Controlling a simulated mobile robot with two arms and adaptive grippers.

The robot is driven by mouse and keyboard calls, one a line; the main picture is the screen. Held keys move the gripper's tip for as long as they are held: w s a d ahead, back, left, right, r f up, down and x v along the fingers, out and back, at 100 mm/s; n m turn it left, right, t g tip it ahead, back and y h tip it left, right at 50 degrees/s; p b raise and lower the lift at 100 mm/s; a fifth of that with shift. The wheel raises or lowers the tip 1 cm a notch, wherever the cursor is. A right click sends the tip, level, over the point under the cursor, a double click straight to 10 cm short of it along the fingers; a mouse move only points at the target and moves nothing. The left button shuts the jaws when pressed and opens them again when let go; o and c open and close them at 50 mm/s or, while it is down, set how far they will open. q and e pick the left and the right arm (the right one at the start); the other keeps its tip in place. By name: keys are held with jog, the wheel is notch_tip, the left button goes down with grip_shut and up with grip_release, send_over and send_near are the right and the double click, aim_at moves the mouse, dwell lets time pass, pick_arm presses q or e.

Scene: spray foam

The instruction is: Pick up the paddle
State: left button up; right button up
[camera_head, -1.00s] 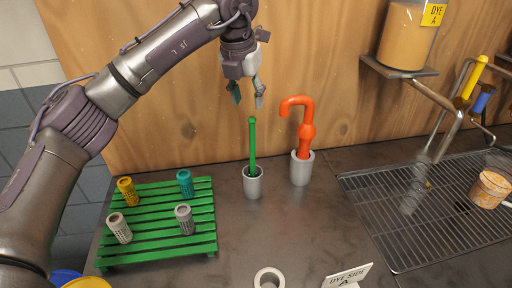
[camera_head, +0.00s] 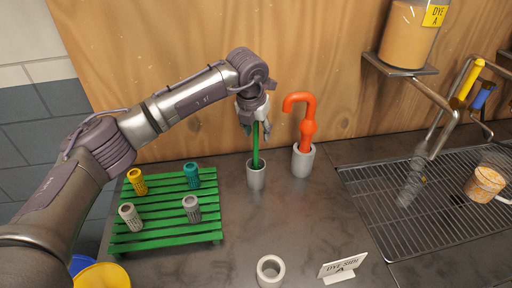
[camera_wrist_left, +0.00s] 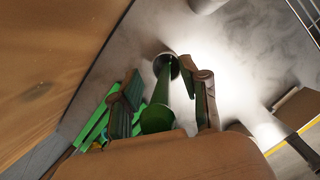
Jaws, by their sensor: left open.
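The green paddle (camera_head: 255,158) stands nearly upright in a grey cup (camera_head: 256,179); its lower end is hidden inside. My left gripper (camera_head: 255,128) is open at the top of the paddle's handle, pointing down. In the left wrist view the green handle (camera_wrist_left: 160,105) shows between the two spread fingers of my left gripper (camera_wrist_left: 165,98). I cannot tell whether a finger touches it. My right gripper is not in view.
An orange hooked tool (camera_head: 307,128) stands in another grey cup (camera_head: 303,161) close to the right. A green slatted rack (camera_head: 165,219) with several small cylinders lies to the left. A wire grate (camera_head: 430,210) is at the right, and a wooden wall (camera_head: 190,60) stands close behind.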

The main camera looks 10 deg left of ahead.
pick_arm(q)
grip_shut()
dwell(0.3)
